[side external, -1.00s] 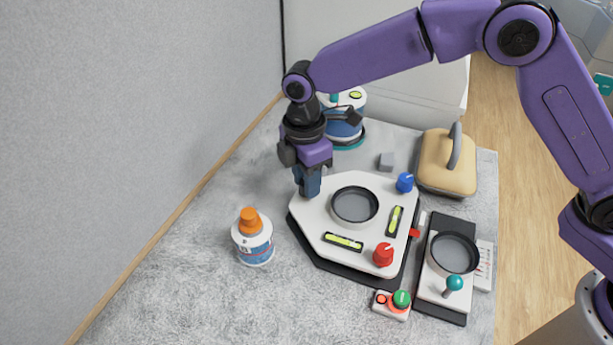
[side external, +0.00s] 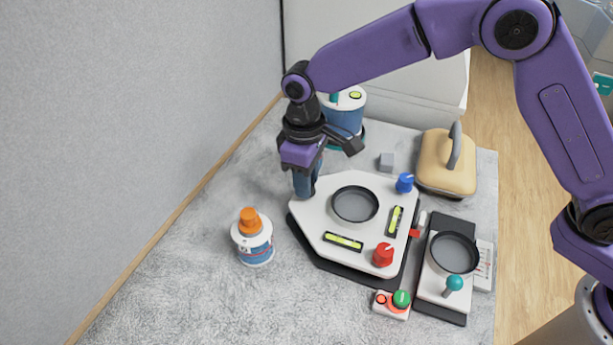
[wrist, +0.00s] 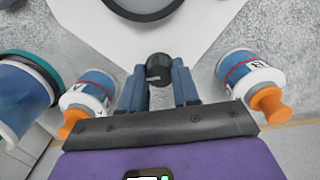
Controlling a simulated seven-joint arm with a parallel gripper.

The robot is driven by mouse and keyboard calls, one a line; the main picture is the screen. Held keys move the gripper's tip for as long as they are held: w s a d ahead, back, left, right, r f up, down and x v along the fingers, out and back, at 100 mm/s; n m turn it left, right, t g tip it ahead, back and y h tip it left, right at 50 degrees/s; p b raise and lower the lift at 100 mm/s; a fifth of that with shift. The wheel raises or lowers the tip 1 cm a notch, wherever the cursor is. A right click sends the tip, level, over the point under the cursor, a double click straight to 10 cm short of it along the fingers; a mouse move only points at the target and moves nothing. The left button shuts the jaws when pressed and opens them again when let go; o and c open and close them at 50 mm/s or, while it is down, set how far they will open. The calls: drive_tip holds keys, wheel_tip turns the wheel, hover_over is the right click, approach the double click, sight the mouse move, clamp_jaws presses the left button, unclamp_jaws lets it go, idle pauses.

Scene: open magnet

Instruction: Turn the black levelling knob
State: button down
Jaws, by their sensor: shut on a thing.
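The black levelling knob (wrist: 158,69) sits between my fingers in the wrist view, at the edge of the white levelling plate (wrist: 205,45). My gripper (wrist: 158,78) is shut on the knob, with one blue finger on each side. In the side view my gripper (side external: 304,190) points down at the left corner of the plate (side external: 315,220), and its fingers hide the knob. The plate carries a blue knob (side external: 404,183), a red knob (side external: 383,255), a round dark-rimmed dish (side external: 355,204) and two yellow-green bubble levels (side external: 343,243), (side external: 395,221).
An orange-capped bottle (side external: 252,238) stands left of the plate. A blue canister (side external: 346,115) stands behind, a beige block with a handle (side external: 447,163) at back right. A unit with a teal-knobbed lever (side external: 454,283) and a button box (side external: 391,305) lie right and front.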

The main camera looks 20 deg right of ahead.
drive_tip(key=shift+m, duration=1.3)
drive_tip(key=c, duration=0.8)
unclamp_jaws()
drive_tip(key=r, duration=1.7)
drive_tip(key=shift+w+a+r, duration=0.2)
drive_tip(key=shift+w, duration=0.05)
drive_tip(key=s+d+f+n, duration=0.2)
drive_tip(key=s+d+f, duration=0.1)
drive_tip(key=s+d, duration=0.6)
drive_tip(key=s+d+f+n, duration=0.2)
drive_tip(key=s+d+f, duration=0.1)
drive_tip(key=s+d, duration=0.6)
drive_tip(key=s+d+f+n, duration=0.1)
drive_tip(key=s+d+f, duration=0.2)
drive_tip(key=s+d, duration=0.7)
drive_tip(key=shift+d+f+n+y, duration=0.15)
drive_tip(key=shift+d+n, duration=0.05)
drive_tip(key=shift+d, duration=0.45)
drive_tip(key=shift+d+f+n+y, duration=0.15)
drive_tip(key=shift+d+n, duration=0.05)
drive_tip(key=shift+d, duration=0.45)
